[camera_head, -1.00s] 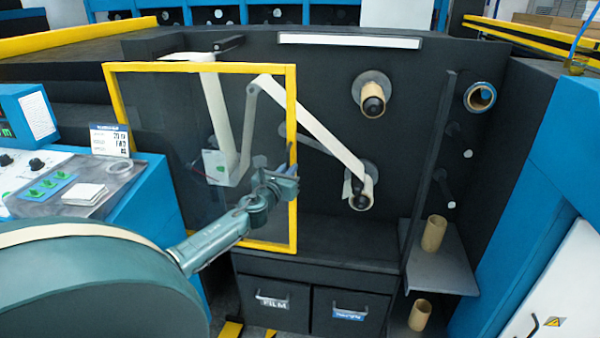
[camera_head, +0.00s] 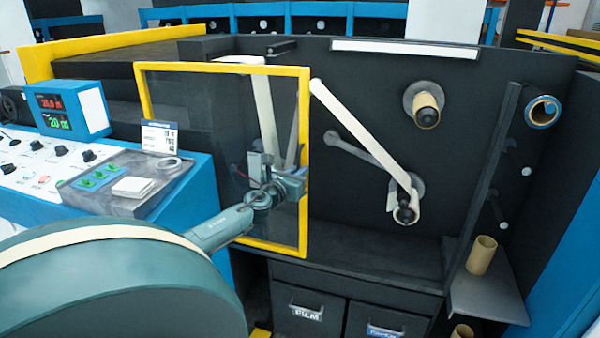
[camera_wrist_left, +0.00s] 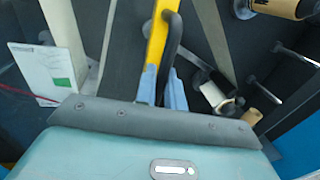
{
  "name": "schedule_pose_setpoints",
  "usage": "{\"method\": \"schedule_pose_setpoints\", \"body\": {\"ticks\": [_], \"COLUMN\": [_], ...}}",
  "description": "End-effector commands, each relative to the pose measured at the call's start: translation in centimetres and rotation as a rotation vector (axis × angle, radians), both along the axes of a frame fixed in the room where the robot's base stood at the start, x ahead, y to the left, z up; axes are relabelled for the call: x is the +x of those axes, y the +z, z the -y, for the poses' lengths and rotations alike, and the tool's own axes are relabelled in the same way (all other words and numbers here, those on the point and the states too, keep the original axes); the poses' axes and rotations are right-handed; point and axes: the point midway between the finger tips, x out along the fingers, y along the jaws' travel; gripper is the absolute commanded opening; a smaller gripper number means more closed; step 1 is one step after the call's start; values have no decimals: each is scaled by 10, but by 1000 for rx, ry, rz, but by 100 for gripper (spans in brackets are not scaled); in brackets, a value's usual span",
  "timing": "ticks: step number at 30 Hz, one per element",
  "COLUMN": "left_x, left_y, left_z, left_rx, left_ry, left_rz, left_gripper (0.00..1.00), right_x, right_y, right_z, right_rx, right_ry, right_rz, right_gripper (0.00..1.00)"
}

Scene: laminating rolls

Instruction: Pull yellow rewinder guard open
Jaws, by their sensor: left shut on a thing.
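The yellow rewinder guard (camera_head: 305,110) is a yellow frame around a see-through pane. It stands in front of the left part of the dark machine face, its right edge clear of the rollers. In the left wrist view its yellow bar (camera_wrist_left: 156,40) carries a dark curved handle (camera_wrist_left: 172,42). My left gripper (camera_head: 301,173) is at the guard's right edge, a little below mid-height. In the left wrist view its blue fingers (camera_wrist_left: 162,88) are shut on the handle; the exact contact is partly hidden. My right gripper is not in view.
A control panel (camera_head: 66,110) with a blue console stands at the left. Film runs to a lower roller (camera_head: 405,212); a cardboard core roll (camera_head: 427,110) sits above it. Two drawers (camera_head: 305,312) are below. A shelf with a core (camera_head: 481,256) is at the right.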

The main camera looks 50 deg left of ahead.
Motion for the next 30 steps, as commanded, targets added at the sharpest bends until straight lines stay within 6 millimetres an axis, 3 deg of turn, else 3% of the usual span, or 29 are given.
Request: {"method": "schedule_pose_setpoints", "body": {"ticks": [6, 17, 30], "left_x": [0, -5, -63], "left_y": [-1, -1, -3], "left_z": [0, 2, 24], "left_rx": [-1, 0, -4], "left_ry": [0, -1, -2], "left_rz": [-3, -2, -5], "left_gripper": [25, 25, 25], "right_x": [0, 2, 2], "right_y": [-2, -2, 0], "right_z": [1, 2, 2], "right_rx": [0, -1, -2], "right_ry": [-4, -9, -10], "right_rz": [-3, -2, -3], "right_gripper": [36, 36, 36]}}
